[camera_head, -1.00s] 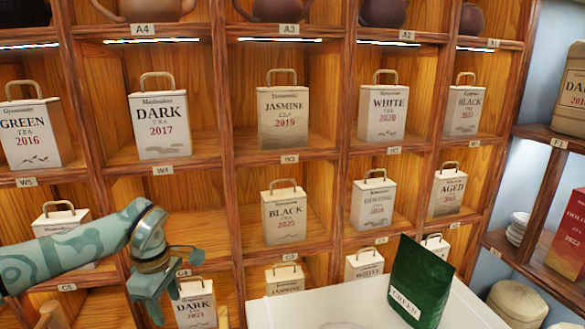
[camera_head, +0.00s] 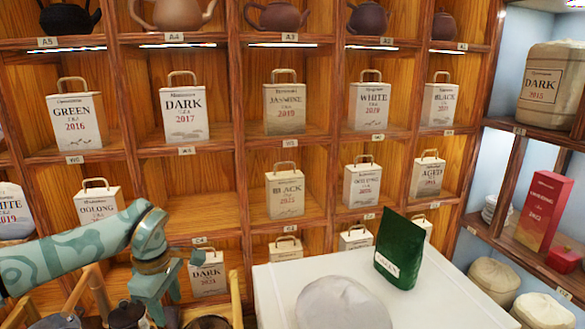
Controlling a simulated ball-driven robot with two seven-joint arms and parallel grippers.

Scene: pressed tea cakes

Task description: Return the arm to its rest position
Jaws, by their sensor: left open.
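My left arm comes in from the left at the lower left. Its teal gripper (camera_head: 172,290) is open and seems to hold nothing, in front of the lower shelf compartments. It overlaps a white tin labelled DARK (camera_head: 209,272) in the picture; I cannot tell how near the two are. My right arm and gripper are not in view.
A wooden shelf wall (camera_head: 205,200) holds several tea tins and, on top, teapots. A white counter (camera_head: 268,295) stands at front centre with a green bag (camera_head: 400,250) and a pale round cake (camera_head: 343,303). Wooden-handled items (camera_head: 100,290) crowd below my gripper.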

